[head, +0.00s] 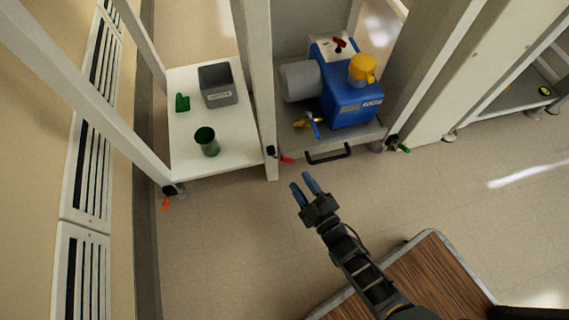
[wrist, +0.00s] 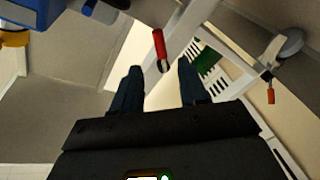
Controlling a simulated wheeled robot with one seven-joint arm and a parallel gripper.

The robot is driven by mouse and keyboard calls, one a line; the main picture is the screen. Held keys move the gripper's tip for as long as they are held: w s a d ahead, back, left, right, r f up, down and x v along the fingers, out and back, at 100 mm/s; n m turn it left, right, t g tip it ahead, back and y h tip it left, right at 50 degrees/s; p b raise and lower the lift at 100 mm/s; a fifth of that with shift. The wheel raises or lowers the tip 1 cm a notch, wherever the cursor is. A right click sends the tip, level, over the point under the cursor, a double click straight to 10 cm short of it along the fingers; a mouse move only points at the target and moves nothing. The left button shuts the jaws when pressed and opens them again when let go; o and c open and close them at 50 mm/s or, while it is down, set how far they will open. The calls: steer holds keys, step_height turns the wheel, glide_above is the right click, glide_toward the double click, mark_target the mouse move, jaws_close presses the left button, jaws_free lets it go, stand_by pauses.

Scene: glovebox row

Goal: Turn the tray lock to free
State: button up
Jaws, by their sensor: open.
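A small lever with a red handle and black pivot (head: 285,160) sits at the foot of the white post, left of the tray's black pull handle (head: 328,154). I take this lever as the tray lock, but no label is readable. The tray (head: 365,139) holds the blue pump. My gripper (head: 303,183) is open and empty, in front of the red lever and apart from it. In the wrist view the red lever (wrist: 159,45) shows just beyond and between the fingertips (wrist: 159,76).
Other levers are orange (head: 165,203) at the left and green (head: 404,148) at the right. A blue pump (head: 350,102) stands on the tray. The left shelf (head: 180,145) holds a grey bin (head: 218,86) and a green cup (head: 207,142).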

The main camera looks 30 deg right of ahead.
mark_target(288, 162)
steer(key=w+b, duration=0.1)
steer(key=w, duration=0.3)
steer(key=w+b, duration=0.1)
steer(key=w, duration=0.2)
steer(key=shift+d+f+b, duration=0.25)
steer(key=shift+b, duration=0.1)
steer(key=shift+w+r, duration=0.1)
steer(key=shift+w, duration=0.4)
jaws_close()
